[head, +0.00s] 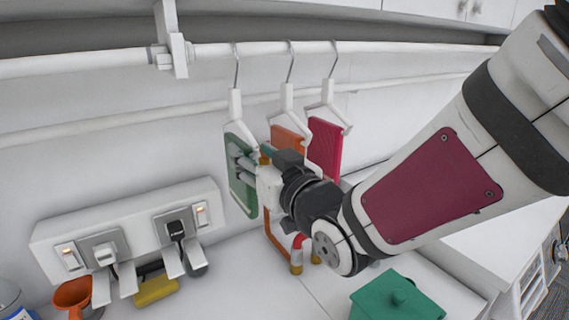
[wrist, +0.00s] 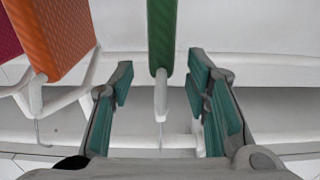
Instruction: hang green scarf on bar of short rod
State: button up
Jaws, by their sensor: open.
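The green scarf (head: 240,188) hangs on a white hanger (head: 236,108), leftmost of three, with its hook at the upper white rod (head: 210,49). My gripper (head: 246,160) is at the scarf's near side in the head view and partly covers it. In the wrist view, my open gripper (wrist: 161,70) has one teal-padded finger on each side of the green scarf (wrist: 162,35) and its hanger (wrist: 160,95), with visible gaps on both sides. That view appears upside down. I cannot tell which bar is the short rod.
An orange scarf (head: 288,138) and a crimson scarf (head: 325,148) hang close on the right. A rod bracket (head: 172,50) is left of the hangers. A lower rod (head: 110,123) runs along the wall. A socket box (head: 130,232) and a green lidded box (head: 396,300) are below.

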aim_at(237, 139)
jog(key=p+x, duration=0.1)
jog(key=x, duration=0.6)
jog(key=shift+w+a, duration=0.2)
grip_shut()
